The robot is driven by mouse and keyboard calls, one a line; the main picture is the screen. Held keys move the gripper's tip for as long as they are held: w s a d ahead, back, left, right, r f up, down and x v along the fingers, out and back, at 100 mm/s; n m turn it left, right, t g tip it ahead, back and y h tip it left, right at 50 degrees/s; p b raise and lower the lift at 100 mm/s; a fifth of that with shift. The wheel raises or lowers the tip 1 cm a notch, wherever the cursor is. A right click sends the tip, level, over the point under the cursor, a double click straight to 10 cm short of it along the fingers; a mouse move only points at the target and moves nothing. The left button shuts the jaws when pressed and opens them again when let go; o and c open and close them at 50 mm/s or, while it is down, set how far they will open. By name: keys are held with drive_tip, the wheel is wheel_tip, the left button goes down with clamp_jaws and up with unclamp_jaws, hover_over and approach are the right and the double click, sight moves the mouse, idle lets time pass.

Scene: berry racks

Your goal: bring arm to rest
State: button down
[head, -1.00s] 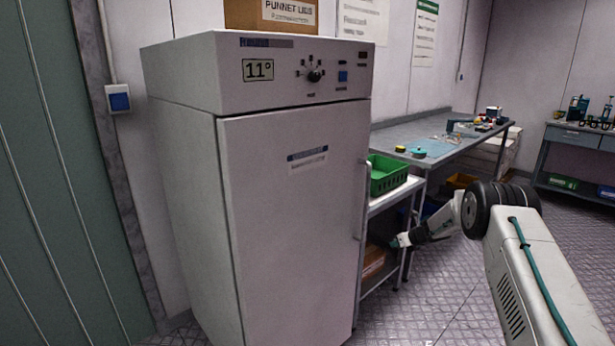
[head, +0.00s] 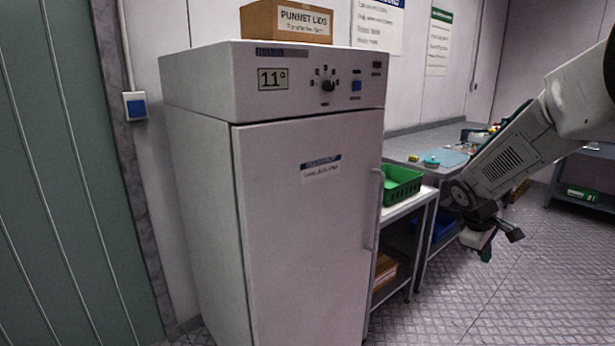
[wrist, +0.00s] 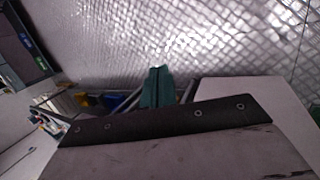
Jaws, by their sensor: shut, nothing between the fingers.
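My arm (head: 505,160) reaches in from the right edge of the head view, its elbow high and its forearm slanting down to the left. My gripper (head: 486,254) hangs at its lower end, right of the green crate and above the floor. In the wrist view the teal fingers of my gripper (wrist: 157,87) are together, with nothing between them. Part of the wrist hides the bench legs behind it.
A white fridge cabinet (head: 300,220) reading 11° stands shut, with a punnet lids box (head: 290,22) on top. Beside it, a green crate (head: 402,190) sits on a white-topped shelf. A workbench (head: 400,145) is behind.

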drive_tip(key=s+a+r+m+y, duration=0.1)
drive_tip(key=s+a, duration=0.4)
drive_tip(key=s, duration=0.6)
drive_tip(key=s+a+r+m+y, duration=0.2)
drive_tip(key=s+a+r, duration=0.4)
drive_tip(key=s, duration=0.6)
drive_tip(key=s+a+r+m+y, duration=0.2)
drive_tip(key=s+a+r+m, duration=0.2)
drive_tip(key=s, duration=0.8)
drive_tip(key=shift+a, duration=0.8)
